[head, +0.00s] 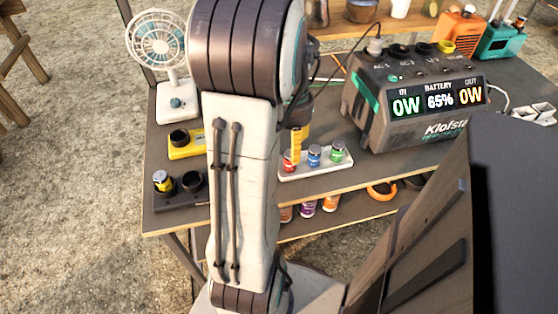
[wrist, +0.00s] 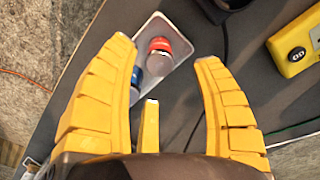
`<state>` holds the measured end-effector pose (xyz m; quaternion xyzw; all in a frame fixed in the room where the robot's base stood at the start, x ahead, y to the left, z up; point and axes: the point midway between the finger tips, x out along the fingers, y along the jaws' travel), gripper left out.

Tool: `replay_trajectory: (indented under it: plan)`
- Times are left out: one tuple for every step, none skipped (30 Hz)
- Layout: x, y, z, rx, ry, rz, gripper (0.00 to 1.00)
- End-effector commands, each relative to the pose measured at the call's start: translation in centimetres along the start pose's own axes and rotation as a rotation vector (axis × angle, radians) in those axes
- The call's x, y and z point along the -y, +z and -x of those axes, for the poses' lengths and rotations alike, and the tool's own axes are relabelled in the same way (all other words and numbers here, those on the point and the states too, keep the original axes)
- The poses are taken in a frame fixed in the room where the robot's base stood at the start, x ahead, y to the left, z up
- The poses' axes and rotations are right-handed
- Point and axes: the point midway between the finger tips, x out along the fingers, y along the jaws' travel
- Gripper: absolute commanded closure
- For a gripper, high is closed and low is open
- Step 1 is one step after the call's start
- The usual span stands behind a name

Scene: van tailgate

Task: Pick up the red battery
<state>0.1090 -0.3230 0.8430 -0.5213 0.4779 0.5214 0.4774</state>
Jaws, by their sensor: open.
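The red battery (head: 289,161) stands at the left end of a white tray (head: 316,171), beside a blue battery (head: 314,156) and a green battery (head: 337,151). In the wrist view, the red battery (wrist: 160,47) shows ahead, between the tips of my gripper (wrist: 166,50). My gripper is open, with its yellow fingers spread and nothing held. The blue battery is partly hidden behind the left finger in that view. In the head view, my arm covers much of the bench, and a yellow finger (head: 299,138) shows just above the tray.
A large power station (head: 410,100) stands right of the tray. A lower shelf holds several small jars.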

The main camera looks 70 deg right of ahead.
Motion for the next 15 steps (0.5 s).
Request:
replay_trajectory:
  plan:
    - [0.0, 0.0, -0.6, 0.002, 0.000, -0.001, 0.40]
    - [0.0, 0.1, -0.8, 0.003, 0.000, 0.000, 0.40]
    - [0.0, 0.1, -1.1, 0.003, 0.000, 0.000, 0.40]
    - [0.0, 0.0, -1.3, 0.002, 0.000, 0.000, 0.40]
    - [0.0, 0.0, -1.5, 0.002, 0.000, 0.000, 0.40]
    - [0.0, 0.0, -1.8, 0.002, 0.000, 0.000, 0.40]
    - [0.0, 0.0, -2.0, 0.003, 0.000, 0.000, 0.40]
    - [0.0, -0.1, -2.4, 0.003, 0.000, 0.001, 0.40]
    - [0.0, -0.1, -2.9, 0.003, 0.000, 0.001, 0.40]
    - [0.0, -0.1, -3.3, 0.004, 0.000, 0.001, 0.40]
    - [0.0, -0.2, -3.7, 0.004, 0.000, 0.001, 0.40]
    - [-0.1, -0.3, -4.2, 0.003, 0.000, 0.001, 0.40]
    - [-0.1, -0.3, -4.6, 0.004, 0.000, 0.001, 0.40]
    - [-0.1, -0.3, -4.9, 0.004, 0.000, 0.001, 0.40]
    - [-0.1, -0.3, -5.3, 0.003, 0.000, 0.001, 0.40]
